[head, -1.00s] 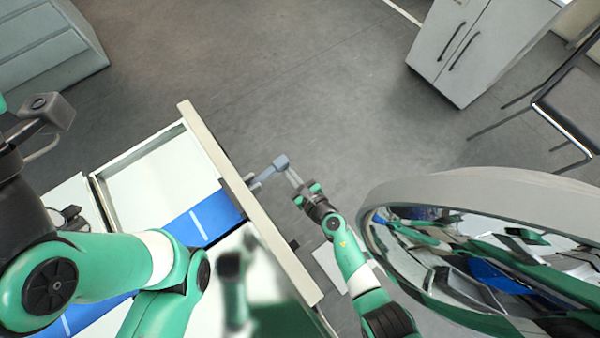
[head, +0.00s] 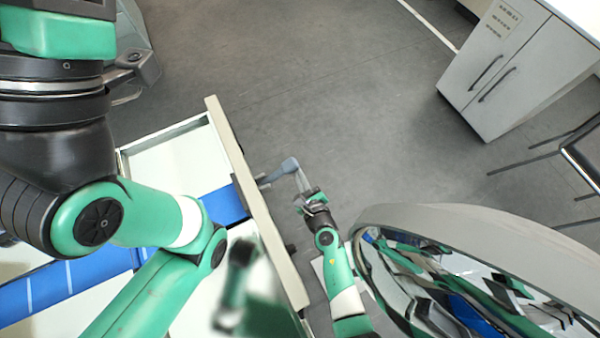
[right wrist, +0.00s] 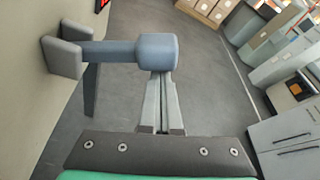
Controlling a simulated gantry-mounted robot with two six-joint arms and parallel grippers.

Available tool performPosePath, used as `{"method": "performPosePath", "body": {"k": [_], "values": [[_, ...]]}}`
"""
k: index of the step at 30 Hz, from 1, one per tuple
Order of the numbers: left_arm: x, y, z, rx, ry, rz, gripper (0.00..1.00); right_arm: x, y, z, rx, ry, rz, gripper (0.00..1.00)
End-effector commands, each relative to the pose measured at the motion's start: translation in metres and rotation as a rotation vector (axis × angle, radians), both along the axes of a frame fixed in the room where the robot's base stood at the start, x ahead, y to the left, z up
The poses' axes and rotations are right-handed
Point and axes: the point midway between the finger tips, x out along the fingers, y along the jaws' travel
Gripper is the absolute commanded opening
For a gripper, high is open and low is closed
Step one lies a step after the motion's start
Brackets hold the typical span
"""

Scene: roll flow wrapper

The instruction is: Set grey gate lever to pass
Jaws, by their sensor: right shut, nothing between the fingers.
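The grey gate lever (head: 275,176) sticks out from the outer side of the beige panel, with a blue-grey knob at its free end. In the right wrist view the lever (right wrist: 110,52) runs level from its mount on the left wall to the block-shaped knob (right wrist: 157,52). My right gripper (head: 301,179) is shut and empty, its fingertips right at the knob. In the right wrist view the gripper's fingertips (right wrist: 160,80) meet the knob's lower edge; whether they press on it I cannot tell.
The beige panel (head: 262,215) edges the machine, with a white tray and a blue strip (head: 224,205) inside it. A large round-rimmed reflective body (head: 480,220) stands close to my right arm. Grey floor is free beyond the lever; a cabinet (head: 515,75) stands at upper right.

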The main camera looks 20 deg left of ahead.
Motion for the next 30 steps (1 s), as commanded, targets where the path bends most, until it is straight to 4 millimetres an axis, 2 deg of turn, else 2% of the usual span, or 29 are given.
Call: {"method": "performPosePath", "body": {"k": [4, 8, 11, 15, 16, 17, 18, 21, 25, 30], "values": [[0.0, 0.0, 0.001, 0.0, 0.0, 0.0, 0.5, 0.002, 0.002, 0.005, 0.006, -0.007, 0.003, 0.0], [0.0, 0.0, -0.004, 0.0, 0.0, 0.0, 0.5, 0.002, 0.001, 0.001, 0.006, -0.008, 0.002, 0.0], [0.0, 0.0, -0.018, 0.0, 0.0, 0.0, 0.5, 0.004, -0.002, -0.013, 0.006, -0.006, 0.0, 0.0], [0.0, 0.0, -0.049, 0.0, 0.0, 0.0, 0.5, 0.01, -0.013, -0.045, 0.002, -0.003, -0.009, 0.0], [0.0, 0.0, -0.047, 0.0, 0.002, 0.0, 0.5, 0.008, -0.016, -0.044, 0.001, -0.002, -0.009, 0.0], [0.001, 0.0, -0.021, 0.0, 0.004, 0.0, 0.5, -0.001, -0.02, -0.024, 0.0, 0.0, -0.008, 0.0], [0.001, 0.0, -0.009, 0.0, 0.002, 0.0, 0.5, -0.01, -0.026, -0.018, 0.0, 0.001, -0.009, 0.0], [0.0, 0.0, 0.009, 0.0, -0.002, 0.0, 0.5, -0.03, -0.039, -0.013, -0.001, 0.002, -0.009, 0.0], [0.0, 0.0, 0.022, 0.0, -0.001, 0.0, 0.5, -0.052, -0.053, -0.007, 0.0, 0.001, -0.009, 0.0], [0.0, 0.0, 0.028, 0.0, 0.0, 0.0, 0.5, -0.067, -0.064, -0.005, 0.0, 0.0, -0.008, 0.0]]}}
